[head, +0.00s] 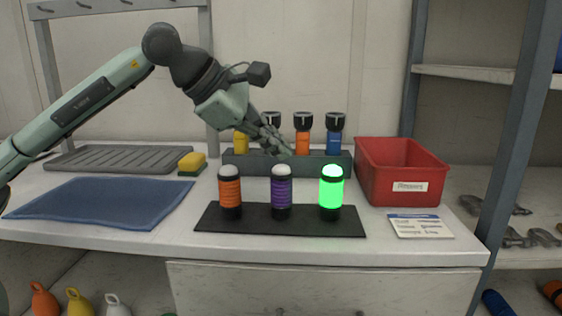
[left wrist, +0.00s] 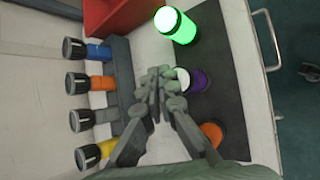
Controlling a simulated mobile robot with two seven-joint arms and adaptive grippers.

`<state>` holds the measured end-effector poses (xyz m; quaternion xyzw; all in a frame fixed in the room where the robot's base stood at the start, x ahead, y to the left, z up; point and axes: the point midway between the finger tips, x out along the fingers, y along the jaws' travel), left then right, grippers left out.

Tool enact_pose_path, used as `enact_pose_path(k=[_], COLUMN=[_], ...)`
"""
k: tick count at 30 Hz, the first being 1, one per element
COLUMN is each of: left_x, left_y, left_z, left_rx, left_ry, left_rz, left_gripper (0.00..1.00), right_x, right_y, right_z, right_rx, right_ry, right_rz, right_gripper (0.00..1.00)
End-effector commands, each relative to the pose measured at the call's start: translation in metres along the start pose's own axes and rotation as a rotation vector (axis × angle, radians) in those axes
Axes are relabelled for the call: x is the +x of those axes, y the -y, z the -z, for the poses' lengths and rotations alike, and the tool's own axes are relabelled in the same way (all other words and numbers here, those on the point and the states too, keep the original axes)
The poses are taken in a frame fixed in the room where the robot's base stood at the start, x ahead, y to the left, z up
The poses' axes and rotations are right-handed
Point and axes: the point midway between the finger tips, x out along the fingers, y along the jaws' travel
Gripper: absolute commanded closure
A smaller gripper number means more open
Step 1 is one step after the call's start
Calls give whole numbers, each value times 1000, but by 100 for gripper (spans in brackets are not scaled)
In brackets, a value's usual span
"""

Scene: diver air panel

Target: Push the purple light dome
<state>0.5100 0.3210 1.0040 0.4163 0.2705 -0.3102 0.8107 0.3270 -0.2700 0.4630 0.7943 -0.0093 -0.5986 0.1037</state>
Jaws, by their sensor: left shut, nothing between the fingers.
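The purple light (head: 281,195) stands upright in the middle of a black mat (head: 345,225), with a white dome (head: 281,170) on top. It is unlit. The orange light (head: 230,195) stands to its left, unlit, and the green light (head: 331,192) to its right glows bright green. My left gripper (head: 285,150) is shut and empty, above and behind the purple light in the head view. In the left wrist view the purple light (left wrist: 200,80) shows just right of the fingertips (left wrist: 165,75), its white dome close beside them; I cannot tell if they touch. My right gripper is out of view.
A grey rack (head: 240,163) with several torches stands behind the lights. A red bin (head: 400,170) is at the right, with a printed card (head: 420,226) before it. A blue cloth (head: 100,204) and yellow sponge (head: 192,161) lie to the left.

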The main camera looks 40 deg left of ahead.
Motion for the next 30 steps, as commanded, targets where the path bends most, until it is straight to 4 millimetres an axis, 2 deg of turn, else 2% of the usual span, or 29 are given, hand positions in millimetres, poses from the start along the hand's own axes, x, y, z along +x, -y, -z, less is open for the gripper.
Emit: enact_pose_path(k=[8,22,30], left_x=[-1,-32,-42], left_y=[-1,-23,-31], left_z=[-1,-24,-31], left_rx=[0,0,0], left_ry=[0,1,1], left_rz=[0,0,-1], left_gripper=[100,100,100], right_x=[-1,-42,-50], right_y=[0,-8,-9], right_z=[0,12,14], right_rx=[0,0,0], right_ry=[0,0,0], right_rz=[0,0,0], right_gripper=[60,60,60])
